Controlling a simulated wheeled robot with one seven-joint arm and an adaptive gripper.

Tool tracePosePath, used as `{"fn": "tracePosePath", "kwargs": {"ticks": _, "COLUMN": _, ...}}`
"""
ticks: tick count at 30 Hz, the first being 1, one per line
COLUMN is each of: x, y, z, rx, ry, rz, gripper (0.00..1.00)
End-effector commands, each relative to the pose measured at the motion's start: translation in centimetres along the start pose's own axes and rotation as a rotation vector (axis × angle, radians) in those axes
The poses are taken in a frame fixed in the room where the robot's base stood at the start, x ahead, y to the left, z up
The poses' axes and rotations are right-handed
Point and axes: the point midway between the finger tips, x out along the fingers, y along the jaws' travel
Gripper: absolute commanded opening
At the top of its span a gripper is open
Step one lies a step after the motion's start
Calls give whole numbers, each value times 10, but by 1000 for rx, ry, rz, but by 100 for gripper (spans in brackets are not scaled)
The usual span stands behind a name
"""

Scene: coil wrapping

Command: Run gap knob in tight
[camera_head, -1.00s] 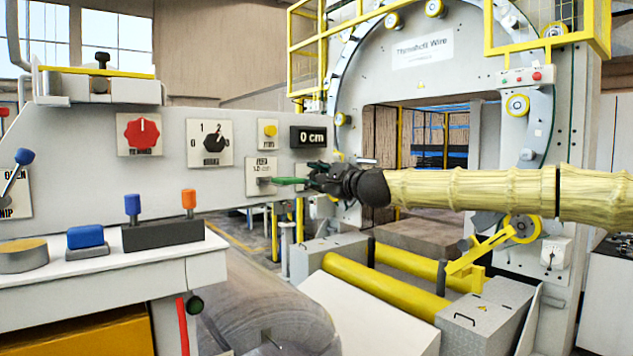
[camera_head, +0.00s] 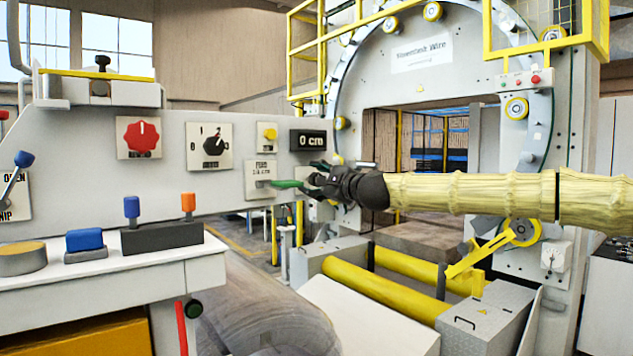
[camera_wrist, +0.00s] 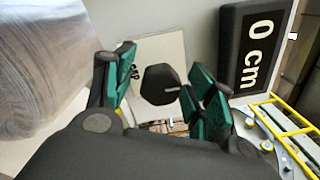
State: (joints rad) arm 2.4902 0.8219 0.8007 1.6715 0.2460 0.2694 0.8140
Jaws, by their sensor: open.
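The gap knob (camera_wrist: 160,85) is a black, faceted round knob with a white pointer line on a pale plate, seen in the wrist view. The plate's label is partly hidden and hard to read. My gripper (camera_head: 302,177) is at the right end of the grey panel, just below the 0 cm display (camera_head: 308,139). Its green-padded fingers are open, one on each side of the knob in the wrist view, with visible space beside it. Whether a pad touches it, I cannot tell. In the head view my gripper hides the knob.
The panel also carries a red knob (camera_head: 141,134), a black selector (camera_head: 212,143), a yellow button (camera_head: 269,134) and a small labelled plate (camera_head: 259,172) close to my fingers. The ring machine (camera_head: 420,88) and yellow rollers (camera_head: 385,290) stand to the right.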

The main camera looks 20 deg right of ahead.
Motion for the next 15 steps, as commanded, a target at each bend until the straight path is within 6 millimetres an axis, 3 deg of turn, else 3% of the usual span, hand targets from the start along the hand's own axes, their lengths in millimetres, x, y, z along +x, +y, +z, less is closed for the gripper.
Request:
{"fn": "tracePosePath", "kwargs": {"ticks": 7, "x": -13, "y": -1, "z": 0, "rx": -1, "ry": -1, "rz": -1, "gripper": 55}}
{"fn": "tracePosePath", "kwargs": {"ticks": 15, "x": -52, "y": -2, "z": 0, "rx": 0, "ry": -1, "rz": -2, "gripper": 55}}
